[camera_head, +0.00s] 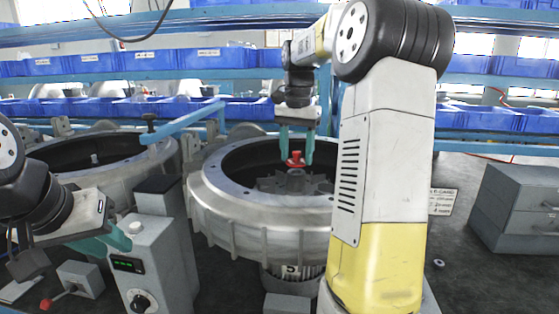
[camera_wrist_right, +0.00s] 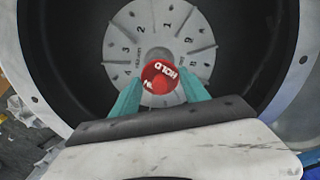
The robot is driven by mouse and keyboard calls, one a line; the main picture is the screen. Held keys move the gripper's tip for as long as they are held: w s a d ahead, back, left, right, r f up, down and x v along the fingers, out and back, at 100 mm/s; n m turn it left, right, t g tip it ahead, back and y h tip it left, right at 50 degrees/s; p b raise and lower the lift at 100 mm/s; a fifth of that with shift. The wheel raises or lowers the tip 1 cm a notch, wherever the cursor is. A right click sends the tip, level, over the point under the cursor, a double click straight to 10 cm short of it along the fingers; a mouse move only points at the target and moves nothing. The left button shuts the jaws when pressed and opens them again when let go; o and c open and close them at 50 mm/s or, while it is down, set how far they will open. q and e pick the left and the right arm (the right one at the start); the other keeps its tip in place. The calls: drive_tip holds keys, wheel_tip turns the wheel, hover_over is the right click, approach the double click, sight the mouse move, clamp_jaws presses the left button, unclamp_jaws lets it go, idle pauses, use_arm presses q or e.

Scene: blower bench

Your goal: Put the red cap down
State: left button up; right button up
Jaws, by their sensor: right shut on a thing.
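The red cap (camera_head: 295,158) is between the teal fingers of my right gripper (camera_head: 296,162), over the middle of the round metal blower housing (camera_head: 225,205). Below the cap is a grey numbered impeller disc (camera_wrist_right: 128,48) with a pale hub. I cannot tell whether the cap touches the hub. My left gripper (camera_head: 115,243) is low at the left, beside a grey control box; its finger gap is unclear.
A second round housing (camera_head: 90,150) stands at the left. The grey control box (camera_head: 155,262) with a dial stands in front. A grey drawer cabinet (camera_head: 515,208) is at the right. Blue bins (camera_head: 235,108) line the rack behind. A blue bar (camera_head: 190,122) reaches between the housings.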

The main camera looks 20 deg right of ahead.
sight(297, 152)
drive_tip(key=shift+f, duration=1.05)
drive_tip(key=shift+f, duration=0.2)
drive_tip(key=o, duration=1.3)
wheel_tip(297, 152, up, 12)
drive_tip(key=shift+r, duration=0.2)
